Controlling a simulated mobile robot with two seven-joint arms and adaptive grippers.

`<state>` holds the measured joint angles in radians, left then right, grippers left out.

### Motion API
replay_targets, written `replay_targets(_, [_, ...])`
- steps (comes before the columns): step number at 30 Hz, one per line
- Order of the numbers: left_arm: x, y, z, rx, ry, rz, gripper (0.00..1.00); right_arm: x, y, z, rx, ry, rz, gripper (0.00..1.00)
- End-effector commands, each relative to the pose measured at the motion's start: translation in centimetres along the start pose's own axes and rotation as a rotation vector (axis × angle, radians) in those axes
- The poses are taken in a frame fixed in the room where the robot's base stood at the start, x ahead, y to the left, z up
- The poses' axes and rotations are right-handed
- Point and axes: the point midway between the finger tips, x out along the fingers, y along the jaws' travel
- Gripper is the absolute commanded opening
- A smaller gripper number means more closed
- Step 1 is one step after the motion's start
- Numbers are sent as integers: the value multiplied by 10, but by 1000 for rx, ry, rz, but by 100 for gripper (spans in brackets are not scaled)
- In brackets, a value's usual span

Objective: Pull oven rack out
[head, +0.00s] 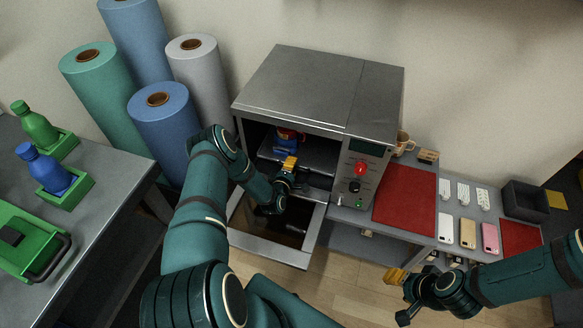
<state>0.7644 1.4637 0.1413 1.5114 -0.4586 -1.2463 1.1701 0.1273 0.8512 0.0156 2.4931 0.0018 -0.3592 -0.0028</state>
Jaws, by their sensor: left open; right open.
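The grey oven (318,92) stands at the centre back with its door (270,247) folded down open. Inside, the dark oven rack (318,152) lies flat, and a blue and red mug (285,142) stands on it at the left. My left gripper (290,174) is open at the oven mouth, close to the rack's front edge. Whether it touches the rack I cannot tell; my arm hides part of the edge and door. My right gripper (401,294) is open and empty, low at the right, away from the oven.
A red mat (405,198), several phones (467,232), a tan mug (403,142) and a dark bin (525,200) are on the table right of the oven. Fabric rolls (163,110) stand left. A left table holds bottles (43,167) and a green box (28,242).

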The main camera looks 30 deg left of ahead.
Motion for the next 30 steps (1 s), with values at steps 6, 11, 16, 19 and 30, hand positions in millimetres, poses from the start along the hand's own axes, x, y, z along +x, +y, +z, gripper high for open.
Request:
replay_targets(6, [0,0,0,0,0,0,0,0,0,0,0,0,0,50])
replay_targets(11, [0,0,0,0,0,0,0,0,0,0,0,0,0,50])
replay_targets(16, [-4,-1,0,0,0,0,0,-1,0,0,0,-1,0,50])
replay_targets(19, [-12,-2,0,0,-1,-2,0,-4,-1,0,0,-2,0,50])
replay_targets(30, [-68,-13,0,-3,-1,-4,0,-18,-7,2,1,-9,0,50])
